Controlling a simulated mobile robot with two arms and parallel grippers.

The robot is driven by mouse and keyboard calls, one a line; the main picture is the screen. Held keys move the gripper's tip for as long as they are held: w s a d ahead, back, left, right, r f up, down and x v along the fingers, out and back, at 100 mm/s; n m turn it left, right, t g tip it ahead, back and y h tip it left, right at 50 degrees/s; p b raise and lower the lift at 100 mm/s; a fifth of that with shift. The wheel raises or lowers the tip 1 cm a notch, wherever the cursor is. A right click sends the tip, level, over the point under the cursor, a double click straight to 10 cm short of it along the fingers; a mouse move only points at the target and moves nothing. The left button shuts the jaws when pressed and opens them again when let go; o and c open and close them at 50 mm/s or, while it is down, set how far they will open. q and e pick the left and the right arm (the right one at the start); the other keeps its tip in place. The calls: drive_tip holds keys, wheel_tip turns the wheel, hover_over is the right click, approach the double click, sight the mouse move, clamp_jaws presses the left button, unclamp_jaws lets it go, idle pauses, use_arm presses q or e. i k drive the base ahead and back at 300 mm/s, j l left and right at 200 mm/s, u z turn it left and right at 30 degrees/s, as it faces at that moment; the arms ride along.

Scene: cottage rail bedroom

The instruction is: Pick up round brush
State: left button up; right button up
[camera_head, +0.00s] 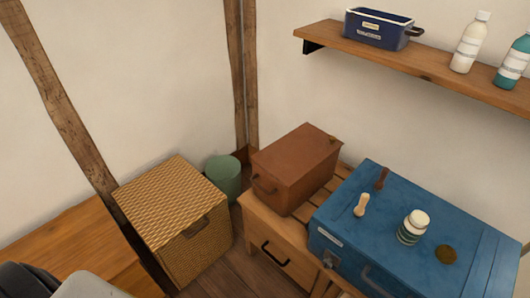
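A blue case (345,240) lies on the wooden cabinet at the right. On its top are a pale wooden peg-shaped object (361,205), a dark reddish-brown upright object (381,178), a white jar with a label (413,228) and a low, round, dark olive object (446,254). The low round object may be the round brush, but its bristles are too small to make out, so I cannot tell for sure. Neither of my grippers is in view. Dark and grey parts, likely mine, show at the bottom left corner.
A brown box (290,165) sits on the slatted wooden cabinet (285,250) beside the case. A woven hamper (170,205) and green bin (223,178) stand left. A wall shelf (420,68) above holds a navy tub (378,30) and bottles (470,45).

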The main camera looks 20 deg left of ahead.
sight(379, 184)
drive_tip(key=k+l+u, duration=0.15)
drive_tip(key=l+u, duration=0.15)
drive_tip(key=u, duration=0.15)
drive_tip(key=k+l+u, duration=0.15)
drive_tip(key=l+u, duration=0.15)
drive_tip(key=u, duration=0.15)
